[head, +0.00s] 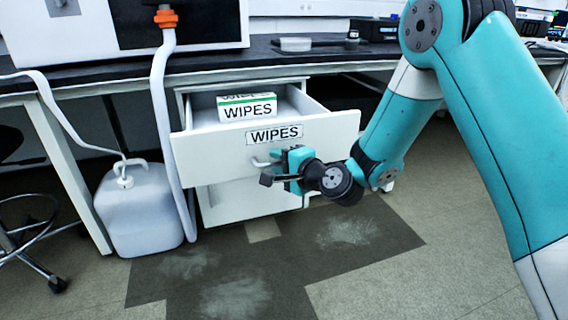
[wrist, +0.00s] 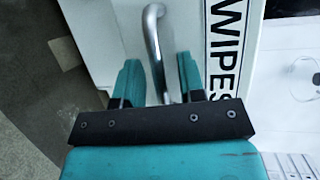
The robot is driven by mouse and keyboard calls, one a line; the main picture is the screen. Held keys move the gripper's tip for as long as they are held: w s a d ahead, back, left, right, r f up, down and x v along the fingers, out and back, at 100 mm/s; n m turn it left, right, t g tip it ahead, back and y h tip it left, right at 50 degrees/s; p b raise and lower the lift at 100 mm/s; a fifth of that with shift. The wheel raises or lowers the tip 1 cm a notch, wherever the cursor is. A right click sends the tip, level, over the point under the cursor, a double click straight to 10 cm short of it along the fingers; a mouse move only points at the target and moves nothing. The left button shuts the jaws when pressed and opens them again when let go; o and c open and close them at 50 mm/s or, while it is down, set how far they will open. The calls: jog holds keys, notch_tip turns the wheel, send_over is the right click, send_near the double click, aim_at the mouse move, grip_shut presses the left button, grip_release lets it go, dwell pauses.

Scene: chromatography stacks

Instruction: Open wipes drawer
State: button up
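The wipes drawer (head: 215,158) is pulled out from its white cabinet under the bench, its inside showing. A white and green box of wipes (head: 247,108) sits in it. A label reading WIPES (head: 275,134) is on the drawer front; it also shows in the wrist view (wrist: 228,45). My gripper (head: 272,170) is at the drawer front. In the wrist view, the curved metal handle (wrist: 154,40) passes between my gripper's two teal fingers (wrist: 160,82). Gaps show on both sides of the handle, so the fingers are open around it.
A white plastic jug (head: 140,210) with a hose stands on the floor left of the cabinet. A stool (head: 30,235) is at the far left. The black bench top (head: 225,62) overhangs the drawer. Floor in front is clear.

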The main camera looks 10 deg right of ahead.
jog(key=b+v, duration=1.7)
jog(key=b, duration=0.1)
jog(key=shift+d, duration=0.2)
jog(key=shift+s, duration=0.15)
jog(key=s+a+r+n+g+h+p, duration=0.1)
jog(key=s+a+r+n+g+p, duration=0.2)
jog(key=s+r+n+g+p, duration=0.6)
jog(key=s+a+r+n+g+h+p, duration=0.25)
jog(key=s+a+n+g+p, duration=0.2)
jog(key=s+n+p, duration=0.8)
notch_tip(320, 180, up, 37)
jog(key=w+d+m+p, duration=0.1)
jog(key=w+p, duration=0.1)
jog(key=p, duration=3.7)
jog(key=shift+w+f+g, duration=0.2)
jog(key=shift+w+g, duration=0.15)
